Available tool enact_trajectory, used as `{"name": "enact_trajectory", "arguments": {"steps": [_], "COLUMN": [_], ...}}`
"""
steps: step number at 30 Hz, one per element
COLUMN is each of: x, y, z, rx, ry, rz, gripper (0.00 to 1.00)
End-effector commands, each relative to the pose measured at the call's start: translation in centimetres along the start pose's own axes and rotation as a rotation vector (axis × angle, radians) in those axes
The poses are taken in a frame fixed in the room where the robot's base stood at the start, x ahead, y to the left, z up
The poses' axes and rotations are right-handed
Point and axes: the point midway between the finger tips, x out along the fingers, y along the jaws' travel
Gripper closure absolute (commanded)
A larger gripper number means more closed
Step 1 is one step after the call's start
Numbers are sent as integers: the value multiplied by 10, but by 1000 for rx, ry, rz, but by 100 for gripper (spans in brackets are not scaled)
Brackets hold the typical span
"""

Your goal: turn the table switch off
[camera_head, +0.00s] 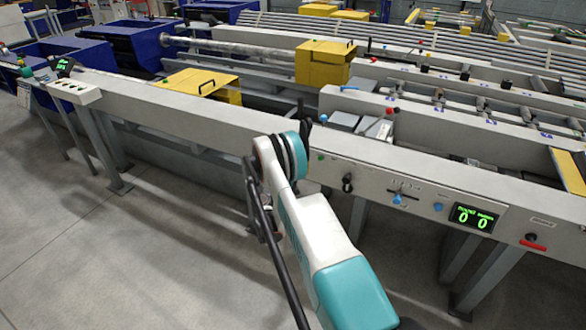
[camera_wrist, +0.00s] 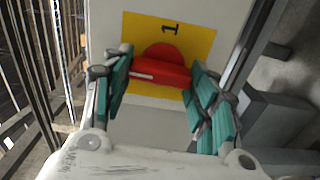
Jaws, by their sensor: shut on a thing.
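In the wrist view, a red rotary switch (camera_wrist: 166,55) sits on a yellow plate (camera_wrist: 201,38) with a black "1" lying sideways at its top. Its red handle bar lies nearly level across the picture, with a white line at its left end. My gripper (camera_wrist: 160,72) has its teal-padded fingers at both ends of the bar, shut on it. The rest of the plate's lettering is not visible. In the head view, my arm hides the gripper and this switch.
Yellow boxes (camera_head: 325,62) stand behind. The floor (camera_head: 130,250) in front is clear.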

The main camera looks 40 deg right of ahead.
Motion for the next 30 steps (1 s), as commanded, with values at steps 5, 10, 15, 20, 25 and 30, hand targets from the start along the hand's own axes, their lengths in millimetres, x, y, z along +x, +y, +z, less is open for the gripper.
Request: {"name": "enact_trajectory", "arguments": {"steps": [5,10,15,20,25,30], "x": [-1,-1,-1,-1,-1,0], "y": [-1,-1,-1,-1,-1,-1], "z": [-1,-1,-2,-2,-1,-1], "rx": [-42,-58,-59,-59,-58,-58], "ry": [3,3,3,3,2,1], "rz": [-1,-1,-1,-1,-1,-1], "gripper": [71,71,71,71,27,27]}}
